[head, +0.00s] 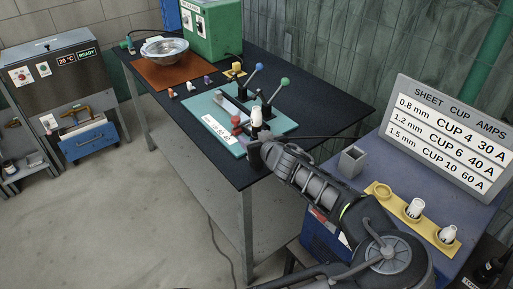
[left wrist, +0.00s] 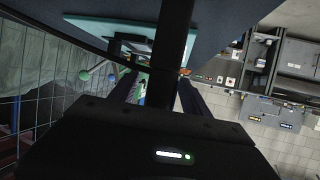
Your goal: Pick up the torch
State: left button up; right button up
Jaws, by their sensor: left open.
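The torch (head: 257,117) seems to be the upright piece with a white tip at the near edge of the teal board (head: 225,137); its lower part is hidden by my gripper. My left gripper (head: 262,148) is open at the table's near corner, right at the torch's lower part. In the left wrist view its two fingers (left wrist: 158,92) stand apart. A dark bar (left wrist: 178,40) runs between them there; I cannot tell whether it is the torch or whether the fingers touch it. My right gripper is not in view.
Blue- and green-knobbed levers (head: 272,93) stand on the board behind the gripper. A thin cable (head: 325,137) runs right from the gripper area. On the right cabinet stand a grey square cup (head: 352,161), a yellow holder (head: 432,238) with white cups, and a sign (head: 448,135).

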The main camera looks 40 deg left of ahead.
pick_arm(q)
jog(key=shift+w+a+f, duration=0.25)
jog(key=shift+w+a, duration=0.05)
jog(key=shift+a, duration=0.2)
jog(key=shift+c, duration=0.2)
grip_shut()
dwell(0.5)
jog(key=shift+r, duration=0.1)
dwell(0.6)
